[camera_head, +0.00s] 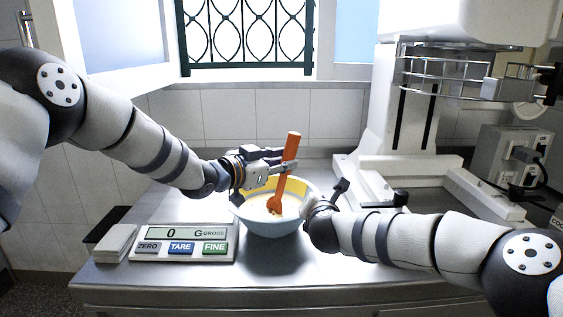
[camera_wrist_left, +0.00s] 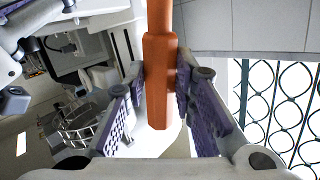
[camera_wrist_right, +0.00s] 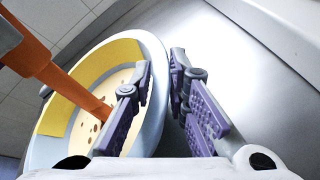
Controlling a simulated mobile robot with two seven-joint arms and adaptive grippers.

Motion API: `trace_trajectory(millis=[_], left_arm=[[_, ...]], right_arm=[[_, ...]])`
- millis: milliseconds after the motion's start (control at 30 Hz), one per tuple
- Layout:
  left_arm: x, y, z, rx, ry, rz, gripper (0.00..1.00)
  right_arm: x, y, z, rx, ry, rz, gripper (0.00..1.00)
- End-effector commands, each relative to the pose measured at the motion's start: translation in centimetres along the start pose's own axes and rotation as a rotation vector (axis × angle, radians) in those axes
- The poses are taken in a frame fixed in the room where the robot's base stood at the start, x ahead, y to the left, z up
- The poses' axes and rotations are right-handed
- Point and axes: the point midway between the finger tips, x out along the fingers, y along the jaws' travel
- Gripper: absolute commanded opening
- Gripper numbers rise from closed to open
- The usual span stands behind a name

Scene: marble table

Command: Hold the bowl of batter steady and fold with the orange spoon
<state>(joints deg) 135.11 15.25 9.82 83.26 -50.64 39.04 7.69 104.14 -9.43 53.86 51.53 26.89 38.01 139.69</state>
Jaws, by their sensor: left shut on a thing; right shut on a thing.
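A light blue bowl (camera_head: 272,225) with a yellow band inside stands on the metal counter. It holds pale batter (camera_head: 258,206) with brown specks. My left gripper (camera_head: 285,167) is shut on the handle of the orange spoon (camera_head: 291,148), which stands nearly upright, its head down in the batter. The handle also shows between the fingers in the left wrist view (camera_wrist_left: 160,85). My right gripper (camera_wrist_right: 160,85) is shut on the bowl's rim at its right side, one finger inside and one outside. In the head view the right fingertips are partly hidden.
A kitchen scale (camera_head: 185,243) reading 0 stands left of the bowl, with a white stack (camera_head: 117,243) beside it. A large white mixer (camera_head: 405,130) stands at the back right. Bare counter (camera_head: 290,268) lies in front of the bowl.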

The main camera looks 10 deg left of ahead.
Motion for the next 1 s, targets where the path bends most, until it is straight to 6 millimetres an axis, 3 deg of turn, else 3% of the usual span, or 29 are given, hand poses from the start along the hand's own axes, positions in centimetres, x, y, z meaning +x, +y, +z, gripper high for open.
trace_trajectory(millis=[33, 67, 167, 533, 1000], left_arm=[[0.0, 0.0, 0.0, 0.0, 0.0, 0.0, 0.0], [0.0, 0.0, 0.0, 0.0, 0.0, 0.0, 0.0], [0.0, 0.0, 0.0, 0.0, 0.0, 0.0, 0.0], [-0.1, 0.0, -0.3, 0.001, 0.003, -0.001, 0.0], [-1.1, -0.5, -3.9, 0.022, 0.043, -0.012, 0.0]], right_arm=[[0.1, -0.2, 0.0, -0.001, 0.0, -0.004, 0.0], [0.1, -0.2, 0.0, -0.001, -0.001, -0.004, 0.17], [0.1, -0.2, 0.0, -0.001, -0.001, -0.004, 0.39], [-0.1, -0.1, 0.0, -0.001, -0.001, -0.002, 0.39], [-1.6, 0.1, 0.2, -0.002, -0.004, 0.0, 0.39]])
